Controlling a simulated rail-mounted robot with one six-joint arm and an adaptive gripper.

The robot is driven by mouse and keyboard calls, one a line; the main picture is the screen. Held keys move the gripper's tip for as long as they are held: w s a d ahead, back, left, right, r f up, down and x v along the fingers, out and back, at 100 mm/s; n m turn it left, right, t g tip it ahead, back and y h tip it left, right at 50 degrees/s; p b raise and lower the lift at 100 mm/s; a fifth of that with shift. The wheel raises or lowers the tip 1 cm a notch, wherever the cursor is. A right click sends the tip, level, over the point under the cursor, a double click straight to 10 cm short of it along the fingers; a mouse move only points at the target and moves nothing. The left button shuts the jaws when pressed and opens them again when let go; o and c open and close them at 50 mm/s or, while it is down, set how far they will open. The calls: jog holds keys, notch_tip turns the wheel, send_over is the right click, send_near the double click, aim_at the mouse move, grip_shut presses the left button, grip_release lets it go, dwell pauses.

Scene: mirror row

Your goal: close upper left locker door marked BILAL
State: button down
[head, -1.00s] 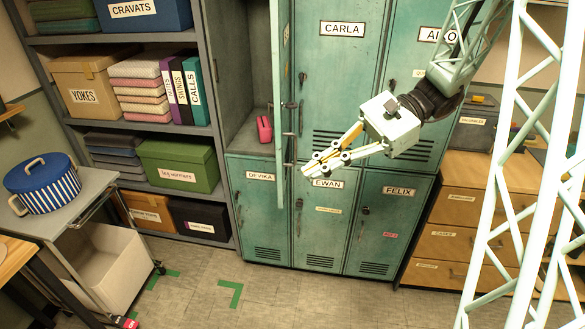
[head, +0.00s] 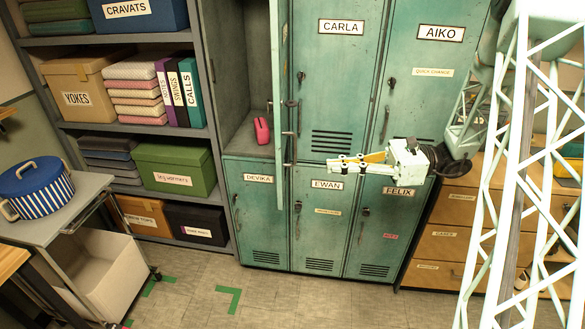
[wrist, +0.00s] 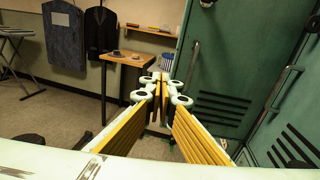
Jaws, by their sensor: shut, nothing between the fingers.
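The upper left locker (head: 240,75) stands open, with a pink item (head: 262,130) on its floor. Its green door (head: 279,60) is swung out toward me and shows nearly edge-on in the head view; its name plate cannot be read. In the wrist view the open door (wrist: 222,65) is a broad green panel with vent slots, right of the fingers. My gripper (head: 332,164) is shut and empty, pointing left in front of the seam between CARLA and EWAN. The fingertips (wrist: 164,90) are to the right of the door in the head view, seemingly apart from it.
The CARLA (head: 333,80), AIKO (head: 415,80) and lower locker doors are shut. A shelf unit (head: 215,130) stands left of the lockers, with a trolley (head: 85,205) and striped pot (head: 40,188) farther left. Wooden drawers (head: 445,235) stand right. The floor before the lockers is clear.

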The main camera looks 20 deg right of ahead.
jog(key=shift+w+d+f+m+t, duration=0.3)
jog(key=shift+w+d+f+t, duration=0.1)
jog(key=shift+d+f, duration=0.2)
jog(key=shift+w+d+f+m+t, duration=0.3)
jog(key=shift+w+d+f, duration=0.15)
jog(key=shift+d, duration=0.2)
jog(key=shift+a, duration=0.1)
jog(key=b+x, duration=0.3)
jog(key=x, duration=1)
jog(key=shift+a, duration=0.4)
jog(key=shift+a+r, duration=0.1)
jog(key=shift+a, duration=0.15)
